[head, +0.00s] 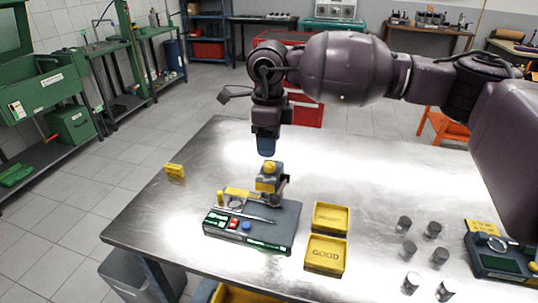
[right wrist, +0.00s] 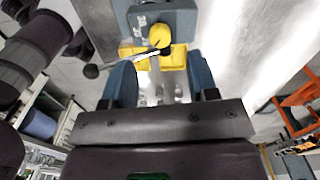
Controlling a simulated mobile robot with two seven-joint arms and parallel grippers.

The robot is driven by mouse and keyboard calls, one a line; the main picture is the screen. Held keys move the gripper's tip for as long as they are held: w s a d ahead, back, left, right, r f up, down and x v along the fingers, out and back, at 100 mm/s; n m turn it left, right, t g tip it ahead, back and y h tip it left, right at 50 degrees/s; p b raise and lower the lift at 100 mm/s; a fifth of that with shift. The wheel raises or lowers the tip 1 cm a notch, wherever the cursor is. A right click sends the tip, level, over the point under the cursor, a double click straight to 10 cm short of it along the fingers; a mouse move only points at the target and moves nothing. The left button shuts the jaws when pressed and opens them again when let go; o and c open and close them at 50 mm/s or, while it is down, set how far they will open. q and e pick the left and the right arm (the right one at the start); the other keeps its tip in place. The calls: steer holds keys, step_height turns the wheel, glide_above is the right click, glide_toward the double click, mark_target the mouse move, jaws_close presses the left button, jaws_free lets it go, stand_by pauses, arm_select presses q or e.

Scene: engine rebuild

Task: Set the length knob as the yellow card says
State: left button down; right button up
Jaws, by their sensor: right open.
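A grey measuring device (head: 283,222) stands on the metal table, with red and blue buttons and green strips on its front. A post on it carries a round yellow knob (head: 269,167). A yellow knob with a pale pointer (right wrist: 160,36) shows on a blue-grey block in the right wrist view; its lettering is too small to read. My right gripper (head: 266,147) is just above the post, pointing down. In the wrist view its two fingers are apart and empty (right wrist: 160,68), with the knob beyond the tips. A small yellow piece, possibly the card (head: 174,170), stands at the table's left; its writing is unreadable.
Two yellow trays, one marked GOOD (head: 325,255), stand right of the device. Several metal cylinders (head: 408,249) stand further right. Another grey device (head: 500,264) is at the right edge. The table behind the trays is clear.

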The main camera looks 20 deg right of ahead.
mark_target(269, 164)
steer(key=shift+r, duration=2.55)
steer(key=shift+s, duration=0.1)
